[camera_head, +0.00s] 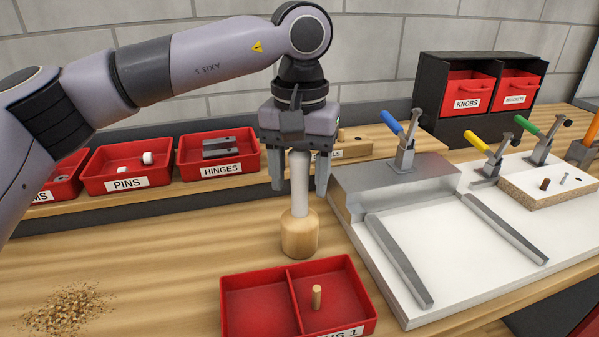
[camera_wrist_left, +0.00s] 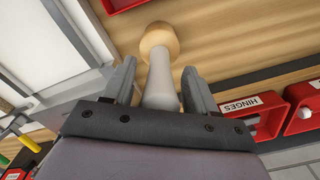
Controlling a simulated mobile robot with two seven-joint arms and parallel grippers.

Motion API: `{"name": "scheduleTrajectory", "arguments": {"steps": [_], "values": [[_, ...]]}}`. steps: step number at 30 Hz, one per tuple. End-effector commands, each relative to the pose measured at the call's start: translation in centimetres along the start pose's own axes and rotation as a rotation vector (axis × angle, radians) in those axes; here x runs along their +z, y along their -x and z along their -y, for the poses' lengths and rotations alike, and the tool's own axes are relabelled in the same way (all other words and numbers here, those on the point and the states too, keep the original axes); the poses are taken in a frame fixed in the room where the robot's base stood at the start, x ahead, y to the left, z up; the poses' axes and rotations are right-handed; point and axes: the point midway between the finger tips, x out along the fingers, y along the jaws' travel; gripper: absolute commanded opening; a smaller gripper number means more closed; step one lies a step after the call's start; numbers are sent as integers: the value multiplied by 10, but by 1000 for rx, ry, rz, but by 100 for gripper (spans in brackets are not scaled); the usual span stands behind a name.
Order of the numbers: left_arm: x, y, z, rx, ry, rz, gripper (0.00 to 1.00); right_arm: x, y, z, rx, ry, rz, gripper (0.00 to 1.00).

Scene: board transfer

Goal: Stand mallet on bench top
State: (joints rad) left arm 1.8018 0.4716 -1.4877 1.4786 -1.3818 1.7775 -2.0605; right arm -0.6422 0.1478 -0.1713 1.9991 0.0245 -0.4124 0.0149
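The mallet (camera_head: 300,233) stands upright on the wooden bench top (camera_head: 190,245), its round wooden head down and its pale handle (camera_head: 300,175) pointing up. In the left wrist view the mallet head (camera_wrist_left: 158,40) shows beyond the fingers. My left gripper (camera_head: 300,187) points down over the mallet, with one finger on each side of the handle. It is open, with gaps visible between fingers and handle in both views. In the left wrist view the gripper (camera_wrist_left: 160,72) also straddles the handle. My right gripper is in neither view.
A red divided bin (camera_head: 260,306) with a peg stands in front of the mallet. A white fixture board (camera_head: 450,240) with clamps and metal rails lies to the right. Red bins (camera_head: 218,170) line the back shelf. Shavings (camera_head: 65,308) lie at the left front.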

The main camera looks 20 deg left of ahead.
Motion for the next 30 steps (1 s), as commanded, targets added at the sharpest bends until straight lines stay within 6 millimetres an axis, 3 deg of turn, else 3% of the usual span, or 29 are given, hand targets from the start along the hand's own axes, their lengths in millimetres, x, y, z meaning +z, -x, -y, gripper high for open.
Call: {"name": "scheduleTrajectory", "arguments": {"steps": [10,24,30], "values": [[0,12,-1,1,0,-2,57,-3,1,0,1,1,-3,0],[0,106,-1,0,-1,-1,57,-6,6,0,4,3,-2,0],[0,122,0,-1,-2,1,57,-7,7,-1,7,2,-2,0]]}}
